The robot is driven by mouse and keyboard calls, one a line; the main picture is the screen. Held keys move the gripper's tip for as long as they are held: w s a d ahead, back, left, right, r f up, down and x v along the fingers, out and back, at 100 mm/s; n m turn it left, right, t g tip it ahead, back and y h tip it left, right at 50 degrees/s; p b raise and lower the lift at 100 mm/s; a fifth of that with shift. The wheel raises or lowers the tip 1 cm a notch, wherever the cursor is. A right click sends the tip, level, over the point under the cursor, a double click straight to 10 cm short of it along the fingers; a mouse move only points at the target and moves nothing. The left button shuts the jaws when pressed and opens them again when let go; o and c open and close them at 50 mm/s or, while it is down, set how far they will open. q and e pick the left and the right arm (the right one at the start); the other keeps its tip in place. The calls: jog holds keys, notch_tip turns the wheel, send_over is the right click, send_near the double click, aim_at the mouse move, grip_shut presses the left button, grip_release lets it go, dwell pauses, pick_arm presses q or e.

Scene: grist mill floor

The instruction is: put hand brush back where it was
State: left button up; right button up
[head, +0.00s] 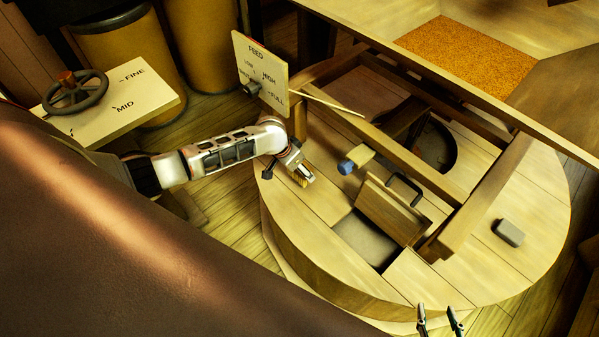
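My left arm comes in from the left, and its gripper (307,175) is over the left part of the round wooden casing top (325,200). It appears shut on the hand brush (302,182). Only a small yellowish, bristle-like part shows below the fingers, and the gripper hides the rest. My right gripper (440,322) is at the bottom edge of the view, beside the casing's near rim. Its two dark fingertips stand apart with nothing between them.
A hatch lid (385,213) with a black handle stands tilted beside a square opening (366,240). A wooden piece with a blue end (347,167) lies behind it. A grey block (508,232) lies at right. Wooden beams cross the casing. A feed sign (262,75) stands at the back left.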

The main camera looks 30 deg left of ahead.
pick_arm(q)
notch_tip(320, 180, down, 2)
jog(key=shift+s+f+b, duration=0.1)
jog(key=shift+s+b, duration=0.05)
jog(key=shift+b, duration=0.15)
jog(key=shift+f, duration=0.35)
jog(key=shift+r, duration=0.2)
jog(key=shift+f, duration=0.25)
jog(key=o, duration=1.1)
jog(key=shift+c, duration=0.2)
